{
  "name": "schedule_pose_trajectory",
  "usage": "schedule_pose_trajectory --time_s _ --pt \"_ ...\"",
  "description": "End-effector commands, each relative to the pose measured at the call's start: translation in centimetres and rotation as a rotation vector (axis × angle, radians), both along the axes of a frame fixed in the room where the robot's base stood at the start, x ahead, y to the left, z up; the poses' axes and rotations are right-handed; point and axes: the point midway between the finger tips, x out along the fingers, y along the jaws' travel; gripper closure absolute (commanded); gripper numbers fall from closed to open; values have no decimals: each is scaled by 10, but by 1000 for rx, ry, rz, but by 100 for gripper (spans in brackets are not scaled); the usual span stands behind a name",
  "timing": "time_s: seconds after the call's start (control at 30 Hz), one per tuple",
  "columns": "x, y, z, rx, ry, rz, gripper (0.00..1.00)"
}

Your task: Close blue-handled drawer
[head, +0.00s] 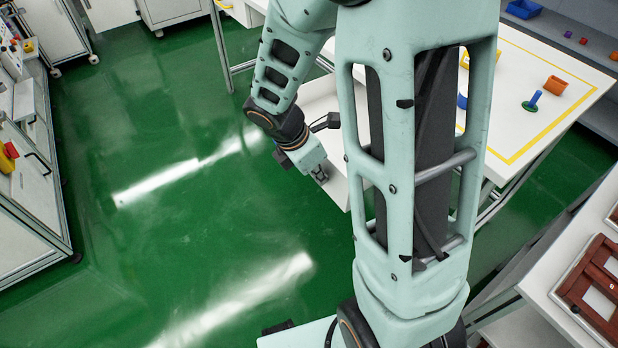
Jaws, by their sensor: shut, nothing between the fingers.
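A white drawer (322,97) stands pulled out from under the white table, partly hidden behind my arm. I cannot see its blue handle in this view. My gripper (321,177) points down to the right at the drawer's near front corner. It is shut, with nothing in it. I cannot tell whether its fingertips touch the drawer front.
The white table (510,50) has a yellow taped outline. An orange bin (556,85) and a blue peg on a green base (533,101) stand on it. A side bench (30,180) stands at left. The green floor (180,130) between is clear.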

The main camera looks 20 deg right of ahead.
Motion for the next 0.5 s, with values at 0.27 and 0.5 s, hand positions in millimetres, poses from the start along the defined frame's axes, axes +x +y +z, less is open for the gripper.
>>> schedule_pose_trajectory --time_s 0.27,0.5 --pt "25 -85 6 -1 4 -10 100" --pt "49 -160 7 -1 4 -8 100"
